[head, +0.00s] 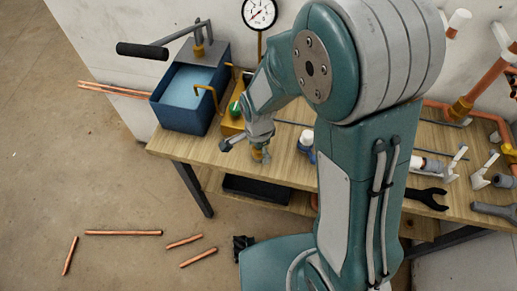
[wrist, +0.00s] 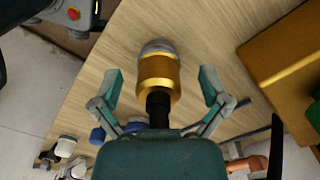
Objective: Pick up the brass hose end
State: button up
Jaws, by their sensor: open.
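The brass hose end (wrist: 159,82) is in the middle of the wrist view, a gold cylinder with a grey rounded end and a black part on the near side. It stands or lies on the wooden bench top (wrist: 150,28); I cannot tell which. My gripper (wrist: 160,88) is open, with one teal finger on each side of the brass hose end and a gap on both sides. In the head view my gripper (head: 262,145) is low over the bench's left end, and a small bit of brass (head: 258,155) shows beside it.
A blue water tank (head: 185,100) with a lever pump stands left of the gripper. A brass block (head: 233,120) is close beside it and shows at right in the wrist view (wrist: 285,60). A blue-and-white fitting (head: 306,140) is to the right. Copper pipes (head: 123,233) lie on the floor.

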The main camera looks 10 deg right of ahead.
jog(key=shift+a+f, duration=0.2)
jog(key=shift+f, duration=0.05)
jog(key=shift+d+r, duration=0.1)
jog(key=shift+d, duration=0.2)
jog(key=c, duration=1)
jog(key=shift+a, duration=0.1)
jog(key=shift+r, duration=0.5)
notch_tip(320, 180, up, 2)
jog(key=shift+r, duration=0.1)
jog(key=s+a+r, duration=0.3)
jog(key=s+r, duration=0.3)
jog(key=r, duration=0.1)
jog(key=s+a+r, duration=0.2)
jog(key=s+r, duration=0.5)
jog(key=shift+a+r, duration=0.4)
